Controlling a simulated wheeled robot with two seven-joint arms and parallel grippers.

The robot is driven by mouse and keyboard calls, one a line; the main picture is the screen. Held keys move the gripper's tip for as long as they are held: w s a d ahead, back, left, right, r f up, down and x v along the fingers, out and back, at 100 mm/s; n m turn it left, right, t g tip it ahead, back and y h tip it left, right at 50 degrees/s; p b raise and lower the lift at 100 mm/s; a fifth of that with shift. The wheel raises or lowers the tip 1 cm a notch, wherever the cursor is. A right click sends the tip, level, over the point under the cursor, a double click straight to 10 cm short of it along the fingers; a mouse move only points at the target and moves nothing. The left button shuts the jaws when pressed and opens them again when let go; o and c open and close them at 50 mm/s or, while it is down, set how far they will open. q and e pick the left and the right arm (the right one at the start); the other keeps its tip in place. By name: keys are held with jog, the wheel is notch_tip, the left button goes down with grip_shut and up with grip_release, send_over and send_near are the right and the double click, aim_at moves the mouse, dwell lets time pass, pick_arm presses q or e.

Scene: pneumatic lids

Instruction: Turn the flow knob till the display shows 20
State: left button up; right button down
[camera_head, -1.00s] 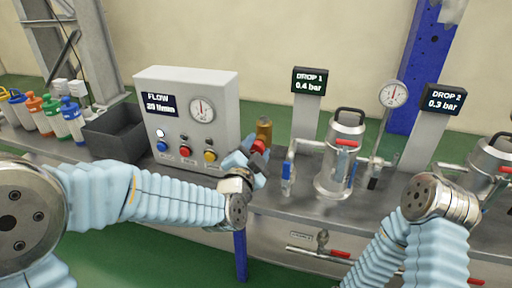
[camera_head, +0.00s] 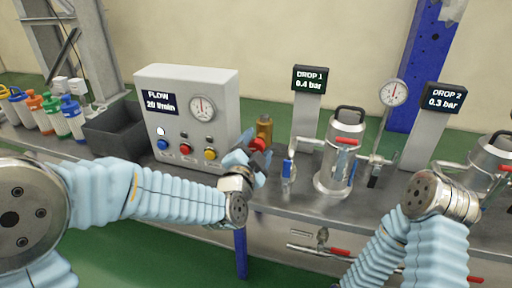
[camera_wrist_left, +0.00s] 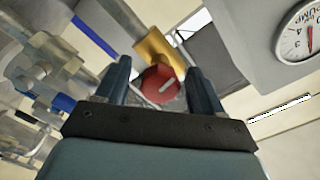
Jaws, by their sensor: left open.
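The flow knob (camera_head: 258,144) is red and sits on a brass valve body (camera_head: 265,128) just right of the grey control box. In the left wrist view the knob (camera_wrist_left: 160,85) shows a pale line on its face, with the brass body (camera_wrist_left: 158,50) behind it. The flow display (camera_head: 160,102) on the box reads 20 l/min. My left gripper (camera_head: 250,164) is open just in front of the knob. In the left wrist view its fingers (camera_wrist_left: 159,72) stand on either side of the knob with gaps, and no contact shows. My right gripper is out of view.
The control box (camera_head: 222,110) carries a gauge (camera_head: 202,107) and several coloured buttons. To the right stand a metal canister (camera_head: 337,165) and the DROP 1 display (camera_head: 308,80). A dark bin (camera_head: 112,130) is on the left. The bench front edge runs below my left wrist.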

pick_arm(q)
jog(key=b+v, duration=0.6)
jog(key=v, duration=0.7)
jog(key=shift+s+b, duration=0.3)
jog(key=shift+s, duration=0.1)
jog(key=shift+a, duration=0.15)
